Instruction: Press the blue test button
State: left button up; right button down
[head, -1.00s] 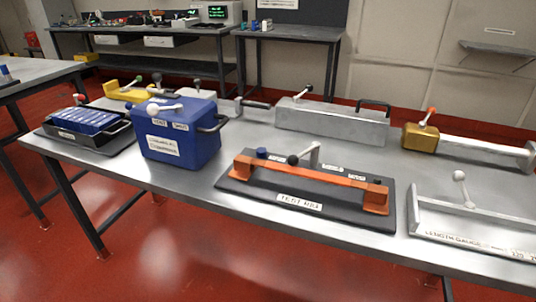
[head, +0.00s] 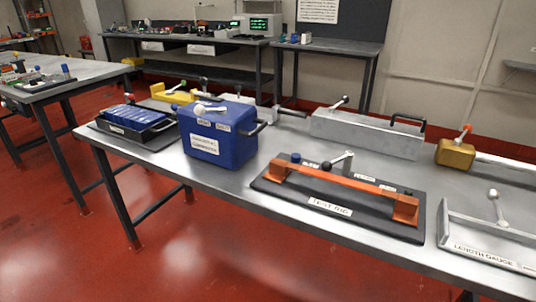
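The test rig (head: 372,213) is a dark base plate with an orange bridge-like bar (head: 340,183) and a white "TEST RIG" label, lying near the front edge of the metal table. The blue test button (head: 296,157) shows as a small blue cap behind the left end of the orange bar. A lever with a black ball (head: 326,166) and a grey arm stands beside it, to its right. Neither of my grippers shows in the head view.
A blue box (head: 222,146) and a black tray of blue cells (head: 140,128) stand left of the rig. A grey case (head: 366,134) and a brass block (head: 455,155) stand behind. The length gauge (head: 487,255) lies to the right. Red floor is open in front.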

aim_at(296, 156)
jog(key=u, duration=0.45)
jog(key=k, duration=0.5)
jog(key=u, duration=0.85)
jog(key=i, duration=0.7)
jog(key=z, duration=0.55)
jog(key=i, duration=0.6)
jog(key=z, duration=0.7)
